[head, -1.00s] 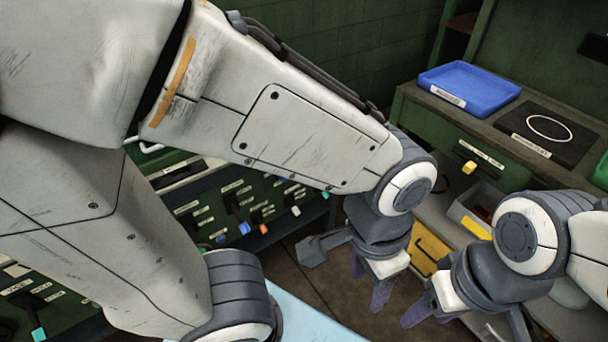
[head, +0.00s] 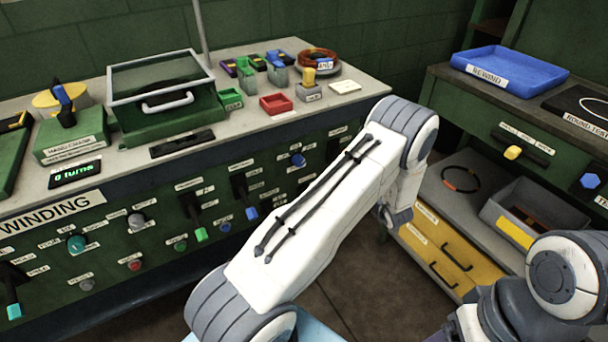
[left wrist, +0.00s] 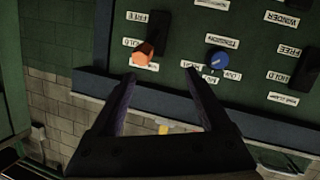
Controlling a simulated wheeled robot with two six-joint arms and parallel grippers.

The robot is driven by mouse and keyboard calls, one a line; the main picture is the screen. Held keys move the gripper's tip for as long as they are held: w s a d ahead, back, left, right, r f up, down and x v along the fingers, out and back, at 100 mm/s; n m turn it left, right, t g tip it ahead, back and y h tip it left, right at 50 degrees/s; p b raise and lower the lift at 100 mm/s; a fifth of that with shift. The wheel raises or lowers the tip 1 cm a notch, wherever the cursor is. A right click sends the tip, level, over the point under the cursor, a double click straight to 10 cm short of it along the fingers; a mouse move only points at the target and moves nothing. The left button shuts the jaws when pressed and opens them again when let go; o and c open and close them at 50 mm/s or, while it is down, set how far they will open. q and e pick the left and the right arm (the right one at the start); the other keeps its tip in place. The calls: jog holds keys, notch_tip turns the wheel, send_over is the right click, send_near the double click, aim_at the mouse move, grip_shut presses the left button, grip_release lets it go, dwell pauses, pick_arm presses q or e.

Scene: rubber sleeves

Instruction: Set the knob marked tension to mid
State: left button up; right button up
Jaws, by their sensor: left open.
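In the left wrist view, a blue round knob (left wrist: 218,60) sits on the green panel, with small white labels around it. The label next to it looks like tension, upside down here; its pointer setting is too small to read. My left gripper (left wrist: 160,78) is open and empty, its fingertips pointing at the panel, with the knob ahead of and right of the right finger.
An orange-tipped lever (left wrist: 143,55) is left of the knob, ahead of the left finger. Other levers and knobs, such as a green-tipped lever (head: 201,233), crowd the winding bench front. A yellow drawer unit (head: 440,245) stands to the right; floor shows between.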

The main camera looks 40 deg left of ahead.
aim_at(301, 163)
pick_arm(q)
jog(key=s+a+f+n+g+y+b, duration=0.1)
jog(key=s+a+f+n+g+y, duration=0.25)
jog(key=s+a+y, duration=0.35)
jog(key=w+a, duration=0.1)
jog(key=a, duration=0.2)
jog(key=w+a+h, duration=0.1)
jog(key=a, duration=0.2)
jog(key=w+a+m+h, duration=0.1)
jog(key=a, duration=0.3)
jog(key=shift+w+f, duration=0.35)
pick_arm(e)
notch_tip(301, 163, down, 2)
jog(key=shift+f, duration=0.15)
pick_arm(q)
jog(key=shift+c, duration=0.3)
grip_shut()
